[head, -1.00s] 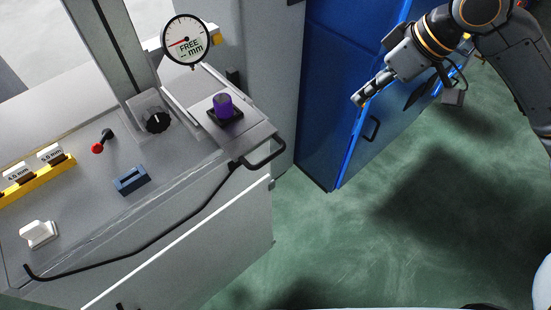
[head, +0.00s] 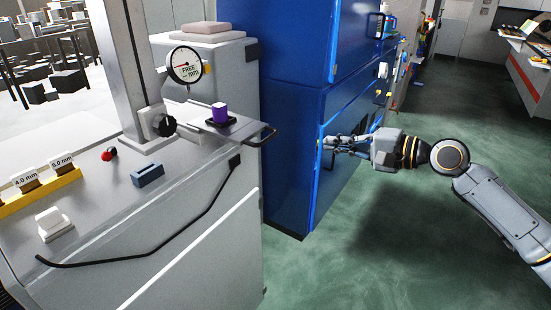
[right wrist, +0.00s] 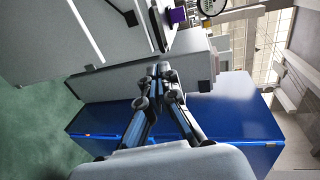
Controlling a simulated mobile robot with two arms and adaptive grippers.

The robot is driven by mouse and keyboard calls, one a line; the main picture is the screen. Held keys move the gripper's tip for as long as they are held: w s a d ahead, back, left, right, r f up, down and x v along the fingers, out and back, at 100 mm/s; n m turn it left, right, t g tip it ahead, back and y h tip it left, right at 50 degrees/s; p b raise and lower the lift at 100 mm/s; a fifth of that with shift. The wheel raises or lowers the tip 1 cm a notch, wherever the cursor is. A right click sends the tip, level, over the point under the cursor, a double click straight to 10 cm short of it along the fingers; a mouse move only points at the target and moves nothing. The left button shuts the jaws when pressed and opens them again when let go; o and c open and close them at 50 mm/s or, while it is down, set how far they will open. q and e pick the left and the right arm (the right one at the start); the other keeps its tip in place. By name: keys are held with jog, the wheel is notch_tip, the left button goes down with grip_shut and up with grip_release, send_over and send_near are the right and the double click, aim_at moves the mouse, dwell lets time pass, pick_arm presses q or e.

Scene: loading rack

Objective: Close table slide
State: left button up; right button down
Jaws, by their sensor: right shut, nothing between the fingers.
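A grey machine (head: 150,225) with a dial gauge (head: 186,65) stands at the left in the head view. Its table slide (head: 240,128) carries a purple piece (head: 220,111) on a black base, with a black loop handle (head: 268,136) at its right end. The purple piece shows at the top of the right wrist view (right wrist: 178,15). My right gripper (head: 328,147) is shut and empty, to the right of the slide and apart from it, in front of the blue cabinet. Its fingertips (right wrist: 161,70) meet in the right wrist view. My left gripper is out of view.
The blue cabinet (head: 292,125) stands right of the machine, close behind my right gripper. A black rail (head: 190,222) runs along the machine's front. A yellow gauge-block holder (head: 35,195) is at far left. The green floor (head: 420,240) is clear at right.

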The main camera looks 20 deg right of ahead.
jog(key=w, duration=0.2)
jog(key=p, duration=0.5)
send_near(274, 136)
jog(key=x, duration=0.5)
jog(key=shift+w+a, duration=0.3)
jog(key=shift+w+a+f, duration=0.15)
jog(key=shift+w+a, duration=0.15)
jog(key=shift+w, duration=0.15)
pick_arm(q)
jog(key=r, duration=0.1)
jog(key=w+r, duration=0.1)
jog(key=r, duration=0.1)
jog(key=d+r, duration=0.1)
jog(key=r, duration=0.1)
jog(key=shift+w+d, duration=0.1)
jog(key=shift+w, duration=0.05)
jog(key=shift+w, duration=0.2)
pick_arm(e)
jog(key=shift+w+a, duration=0.1)
